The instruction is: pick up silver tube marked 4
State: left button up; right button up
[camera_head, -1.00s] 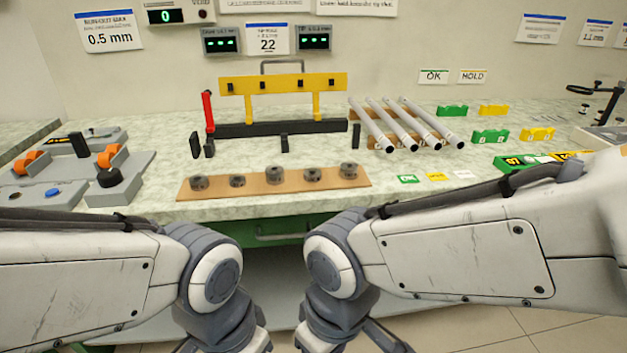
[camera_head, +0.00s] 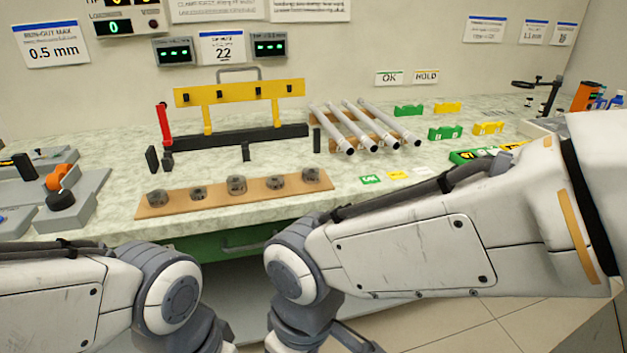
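Several silver tubes (camera_head: 371,128) lie side by side on a wooden rack at the back of the bench, right of centre. Their near ends point toward me and slightly right. No number marks can be read on them, so I cannot tell which is tube 4. My two arms are folded low in front of the bench, well short of the tubes. Both grippers are below the picture's lower edge, out of sight.
A wooden strip with several dark round pieces (camera_head: 236,185) lies near the bench's front edge. A yellow frame on a black base (camera_head: 240,95) stands left of the tubes. Green and yellow blocks (camera_head: 445,132) stand to their right. Grey fixtures (camera_head: 75,203) are at the left.

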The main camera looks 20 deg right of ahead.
aim_at(408, 136)
jog(key=z, duration=2.45)
jog(key=i, duration=1.8)
jog(key=u, duration=2.1)
